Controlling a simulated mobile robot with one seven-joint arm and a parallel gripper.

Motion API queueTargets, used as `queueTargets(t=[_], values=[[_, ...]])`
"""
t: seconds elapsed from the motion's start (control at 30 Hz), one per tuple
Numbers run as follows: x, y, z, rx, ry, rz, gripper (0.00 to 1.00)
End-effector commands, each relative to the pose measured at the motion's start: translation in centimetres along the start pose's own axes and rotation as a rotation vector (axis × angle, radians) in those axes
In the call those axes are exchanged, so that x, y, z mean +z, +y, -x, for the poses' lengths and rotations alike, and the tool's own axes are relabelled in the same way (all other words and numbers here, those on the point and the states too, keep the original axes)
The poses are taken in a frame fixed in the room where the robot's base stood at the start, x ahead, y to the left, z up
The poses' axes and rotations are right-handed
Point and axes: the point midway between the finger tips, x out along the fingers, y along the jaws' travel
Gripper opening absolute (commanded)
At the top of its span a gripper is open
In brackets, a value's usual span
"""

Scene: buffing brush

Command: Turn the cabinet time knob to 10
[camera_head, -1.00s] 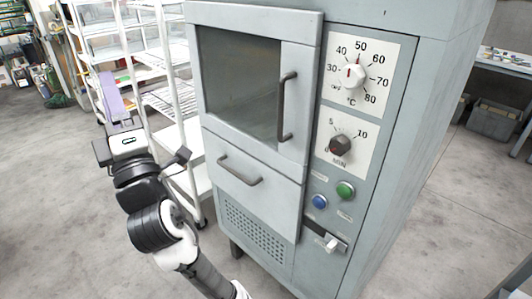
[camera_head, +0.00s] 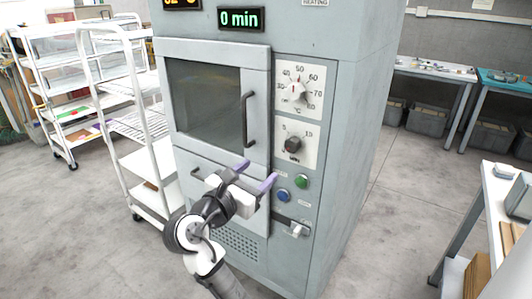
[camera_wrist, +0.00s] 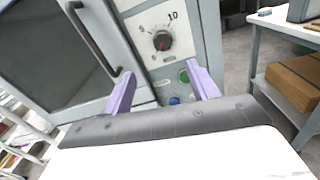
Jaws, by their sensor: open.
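The time knob (camera_head: 292,144) is a dark round knob on a white plate marked up to 10, on the front of the grey cabinet (camera_head: 345,150). It also shows ahead in the wrist view (camera_wrist: 162,41), with its red mark toward the lower left, near the zero end. The display (camera_head: 240,18) reads "0 min". My gripper (camera_head: 255,175) has purple fingers spread open and empty. It is below and left of the time knob, in front of the drawer, apart from the knob. In the wrist view the knob lies beyond and between the fingertips (camera_wrist: 160,85).
The door handle (camera_head: 247,108) sticks out to the left.

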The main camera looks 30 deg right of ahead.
Motion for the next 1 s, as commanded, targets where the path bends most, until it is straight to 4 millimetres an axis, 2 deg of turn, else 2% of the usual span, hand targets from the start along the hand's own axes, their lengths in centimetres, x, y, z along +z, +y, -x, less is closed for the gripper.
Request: queueTargets(t=[0.23,0.5,0.7,0.8,1.0], values=[[0.1,-0.6,-2.5,-0.02,0.004,0.02,0.59],[0.2,-0.6,-8.2,-0.019,0.003,0.018,0.59],[0.1,-0.6,-11.8,-0.016,0.004,0.017,0.59],[0.0,-0.6,-13.0,-0.015,0.003,0.016,0.59],[-0.1,-0.6,-14.0,-0.014,0.003,0.014,0.59]])
